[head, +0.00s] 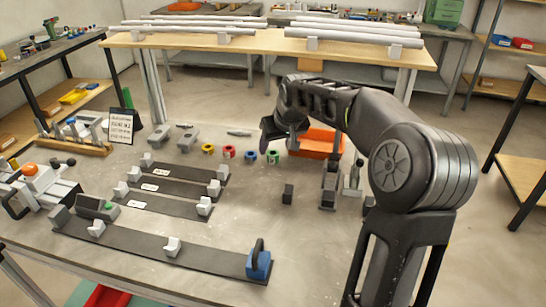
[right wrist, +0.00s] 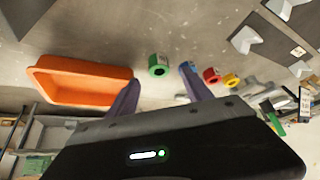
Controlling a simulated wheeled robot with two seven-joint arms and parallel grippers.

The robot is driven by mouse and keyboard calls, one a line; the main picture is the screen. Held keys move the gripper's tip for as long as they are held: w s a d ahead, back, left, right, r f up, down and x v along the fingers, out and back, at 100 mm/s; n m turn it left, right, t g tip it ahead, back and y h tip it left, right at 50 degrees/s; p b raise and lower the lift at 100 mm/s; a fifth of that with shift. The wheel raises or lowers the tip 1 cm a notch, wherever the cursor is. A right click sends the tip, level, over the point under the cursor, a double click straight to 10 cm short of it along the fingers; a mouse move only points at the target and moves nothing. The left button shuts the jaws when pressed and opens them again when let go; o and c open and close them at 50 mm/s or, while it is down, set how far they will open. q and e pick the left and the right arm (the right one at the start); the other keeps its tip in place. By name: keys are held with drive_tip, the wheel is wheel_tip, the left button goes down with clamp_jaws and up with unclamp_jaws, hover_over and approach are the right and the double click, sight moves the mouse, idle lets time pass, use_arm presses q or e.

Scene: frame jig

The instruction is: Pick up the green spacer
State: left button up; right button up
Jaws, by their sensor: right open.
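The green spacer (head: 273,157) is a short ring on the grey table, at the right end of a row of coloured spacers. In the right wrist view the green spacer (right wrist: 158,64) lies beyond the fingertips, in line with the gap between them. My right gripper (head: 268,137) is open and empty, above and behind the row in the head view; its jaws also show in the right wrist view (right wrist: 160,78). The blue spacer (right wrist: 188,67) is close beside the green one and partly behind one finger. My left gripper is not in view.
A red spacer (head: 228,152) and a yellow spacer (head: 207,149) continue the row leftward. An orange bin (head: 316,143) stands right of the green spacer. Dark strips with grey blocks (head: 160,240) lie in front.

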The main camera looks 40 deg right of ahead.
sight(274, 162)
drive_tip(key=x, duration=0.4)
drive_tip(key=shift+w+d+f, duration=0.15)
drive_tip(key=shift+f, duration=0.1)
drive_tip(key=shift+c, duration=0.5)
clamp_jaws()
